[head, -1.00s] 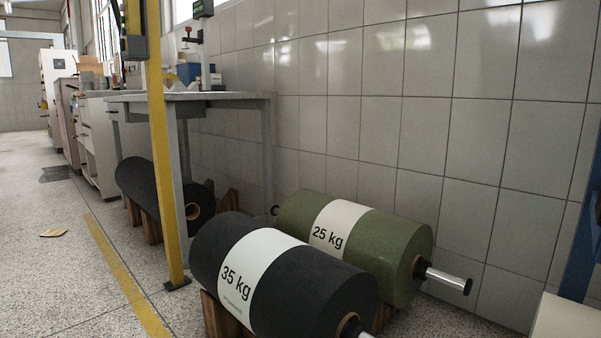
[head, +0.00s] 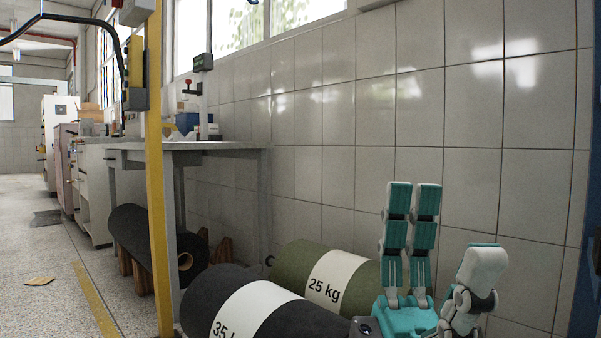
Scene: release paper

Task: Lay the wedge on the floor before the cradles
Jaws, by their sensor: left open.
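No clear wedge shows in the head view; a small flat tan piece (head: 40,281) lies on the floor at the far left, too small to tell what it is. Wooden cradles (head: 139,277) hold a dark roll (head: 140,243) under the bench. A black roll marked 35 k (head: 213,293) and a green roll marked 25 kg (head: 297,256) lie in front; their own cradles are hidden or out of frame. My left gripper (head: 448,222) is raised at the lower right, fingers up, open and empty, in front of the green roll's right end. My right gripper is not in view.
A yellow post (head: 155,170) stands before the grey bench (head: 215,146). A yellow line (head: 95,300) runs along the floor. The tiled wall (head: 370,120) closes off the back. The floor at left is open. A blue upright (head: 583,290) stands at the right edge.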

